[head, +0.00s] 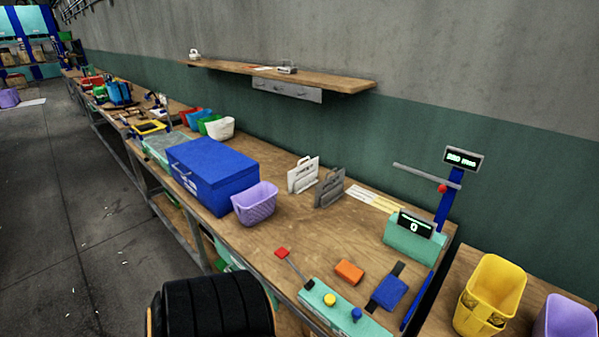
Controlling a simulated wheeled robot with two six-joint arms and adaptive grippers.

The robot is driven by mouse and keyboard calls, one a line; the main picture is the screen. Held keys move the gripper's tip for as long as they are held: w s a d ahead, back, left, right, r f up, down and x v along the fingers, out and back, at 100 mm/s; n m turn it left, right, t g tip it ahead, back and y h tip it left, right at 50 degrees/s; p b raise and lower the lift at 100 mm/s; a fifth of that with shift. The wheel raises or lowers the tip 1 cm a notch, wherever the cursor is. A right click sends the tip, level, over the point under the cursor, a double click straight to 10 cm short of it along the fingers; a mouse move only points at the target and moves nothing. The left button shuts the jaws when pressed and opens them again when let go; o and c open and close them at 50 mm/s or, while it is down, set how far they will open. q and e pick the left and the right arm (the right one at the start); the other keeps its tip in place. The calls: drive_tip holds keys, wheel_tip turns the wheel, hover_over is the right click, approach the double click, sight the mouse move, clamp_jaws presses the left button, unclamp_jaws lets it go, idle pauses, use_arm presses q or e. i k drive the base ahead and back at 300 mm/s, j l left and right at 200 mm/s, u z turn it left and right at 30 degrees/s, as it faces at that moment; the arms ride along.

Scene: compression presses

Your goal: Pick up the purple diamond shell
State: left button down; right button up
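A light purple open shell (255,204) with a textured, diamond-like surface stands upright on the wooden workbench, close against the front right side of a blue box. A second purple container (567,320) is at the bottom right corner on another wooden surface, cut off by the picture edge; its surface pattern cannot be made out. Neither of my grippers is in view.
The blue box (210,172) blocks the shell's left side. White (303,174) and grey (330,188) holders stand behind it to the right. A teal device (413,238), red-tipped lever (282,253) and yellow container (492,294) are further right. Bare bench lies right of the shell.

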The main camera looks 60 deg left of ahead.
sight(256, 205)
drive_tip(key=u, duration=2.4)
